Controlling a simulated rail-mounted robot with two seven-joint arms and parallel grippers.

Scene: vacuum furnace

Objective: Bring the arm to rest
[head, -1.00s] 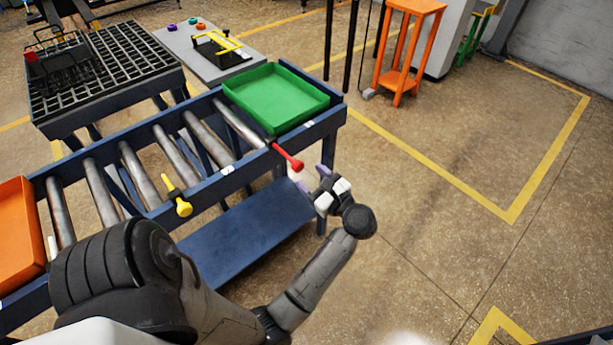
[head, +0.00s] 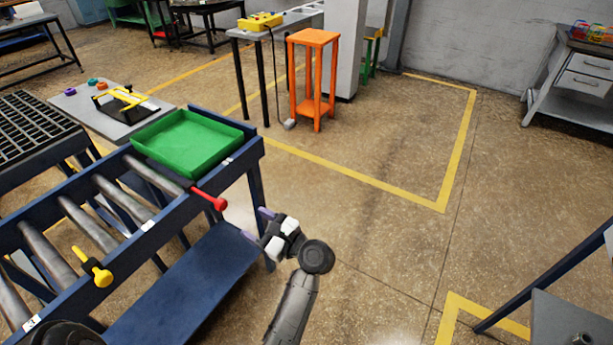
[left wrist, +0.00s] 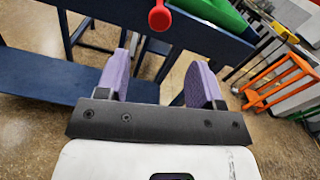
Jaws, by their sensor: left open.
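My left gripper (head: 256,225) is open and empty in the head view, to the right of the blue roller conveyor's end. Its two purple fingers stand apart in the left wrist view (left wrist: 160,80), with nothing between them. A red-knobbed handle (head: 209,199) sticks out from the conveyor's side near the gripper, apart from it. The red knob (left wrist: 159,17) also shows at the top of the left wrist view, beyond the fingers. My right gripper does not show in either view.
A green tray (head: 188,142) rests on the conveyor rollers. A yellow-knobbed handle (head: 92,267) sticks out further left. A blue lower shelf (head: 185,285) lies beneath. An orange stand (head: 312,80) is further back. The floor right of the gripper (head: 385,225) is clear.

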